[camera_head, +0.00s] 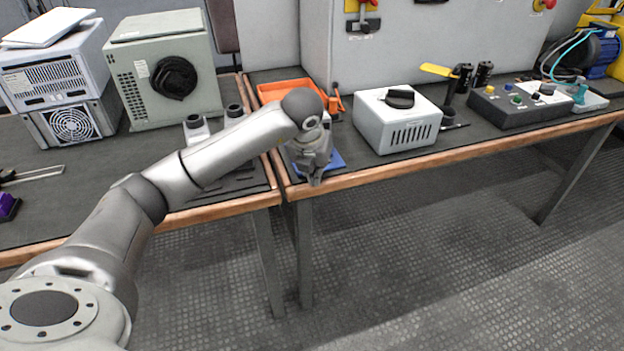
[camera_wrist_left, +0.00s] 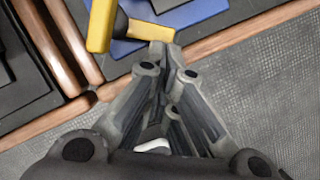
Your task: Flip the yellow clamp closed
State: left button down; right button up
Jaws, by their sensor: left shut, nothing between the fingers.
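A yellow clamp shows in the left wrist view, with one yellow arm (camera_wrist_left: 102,24) at the upper left and a yellow bar (camera_wrist_left: 150,30) to its right, joined by a dark part. It is over a blue plate (camera_wrist_left: 185,14), which also shows in the head view (camera_head: 337,160) at the bench's front edge. In the head view the clamp is hidden behind my left gripper (camera_head: 315,181). My left gripper is shut and empty, and its fingertips overlap the yellow bar's right end in the wrist view (camera_wrist_left: 164,56). I cannot tell whether they touch. My right gripper is not in view.
An orange tray (camera_head: 283,88) lies behind the gripper. A white box with a black knob (camera_head: 398,130) stands to the right. Beyond it are a yellow-handled lever (camera_head: 437,70) and a dark button panel (camera_head: 518,112). The floor in front is clear.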

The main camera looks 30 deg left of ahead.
pick_arm(q)
jog(key=shift+w, duration=0.3)
jog(key=shift+w+d, duration=0.25)
jog(key=shift+w, duration=0.75)
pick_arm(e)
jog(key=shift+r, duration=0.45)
pick_arm(q)
jog(key=shift+w, duration=0.15)
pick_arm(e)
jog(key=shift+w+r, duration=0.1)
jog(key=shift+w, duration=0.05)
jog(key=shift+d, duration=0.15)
pick_arm(q)
jog(key=a+v, duration=0.1)
jog(key=v, duration=1.1)
jog(key=shift+d, duration=0.45)
jog(key=shift+f, duration=0.1)
